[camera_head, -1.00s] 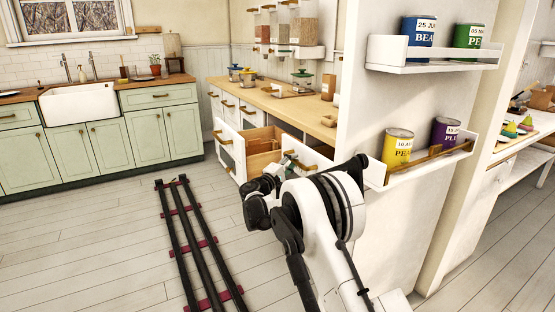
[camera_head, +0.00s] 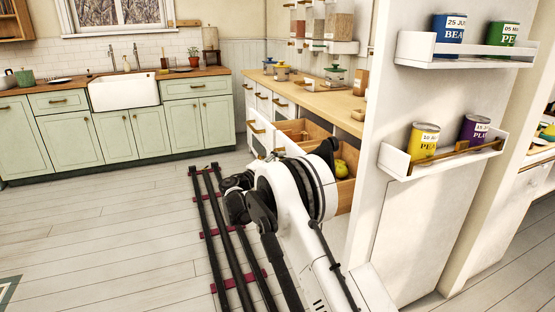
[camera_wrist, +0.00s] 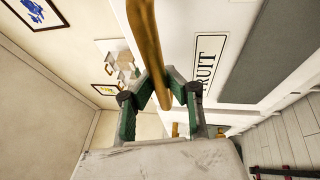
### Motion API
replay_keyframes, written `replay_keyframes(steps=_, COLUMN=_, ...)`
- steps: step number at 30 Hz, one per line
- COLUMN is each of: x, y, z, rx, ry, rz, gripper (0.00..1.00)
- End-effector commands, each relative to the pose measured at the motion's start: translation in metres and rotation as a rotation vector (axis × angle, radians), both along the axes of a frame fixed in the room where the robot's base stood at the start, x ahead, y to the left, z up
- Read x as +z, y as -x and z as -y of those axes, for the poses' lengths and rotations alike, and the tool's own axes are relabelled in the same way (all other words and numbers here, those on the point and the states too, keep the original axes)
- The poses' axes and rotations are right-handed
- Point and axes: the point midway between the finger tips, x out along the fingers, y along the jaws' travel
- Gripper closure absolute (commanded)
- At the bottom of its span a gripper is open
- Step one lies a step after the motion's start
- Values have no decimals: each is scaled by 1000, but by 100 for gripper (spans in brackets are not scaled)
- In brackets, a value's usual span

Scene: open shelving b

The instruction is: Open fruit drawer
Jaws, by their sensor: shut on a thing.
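The fruit drawer shows its white front (camera_wrist: 206,30) with a framed label (camera_wrist: 207,65) reading "RUIT", partly covered, in the wrist view. A brass bar handle (camera_wrist: 146,40) runs across it. My gripper (camera_wrist: 164,86) has its green fingers shut on this handle. In the head view, the drawer stands pulled out from the counter, with its wooden inside (camera_head: 345,192) and a yellow-green fruit (camera_head: 340,168) showing. My arm hides its front and my gripper there.
Another wooden drawer (camera_head: 303,130) stands open beyond it. The wooden countertop (camera_head: 310,95) holds jars. A white panel with small can shelves (camera_head: 440,157) stands at the right. Dark floor rails (camera_head: 205,215) run at the left, with clear floor beyond.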

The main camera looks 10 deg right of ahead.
Motion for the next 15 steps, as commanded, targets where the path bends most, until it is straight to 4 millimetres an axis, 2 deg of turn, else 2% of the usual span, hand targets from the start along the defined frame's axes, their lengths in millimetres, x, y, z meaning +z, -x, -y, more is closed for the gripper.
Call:
replay_keyframes(steps=5, x=0, y=0, z=0, rx=0, ry=0, rz=0, gripper=100)
replay_keyframes(steps=6, x=0, y=0, z=0, rx=0, ry=0, rz=0, gripper=90)
replay_keyframes(steps=11, x=0, y=0, z=0, rx=0, ry=0, rz=0, gripper=69)
replay_keyframes(steps=15, x=0, y=0, z=0, rx=1, ry=0, rz=0, gripper=67)
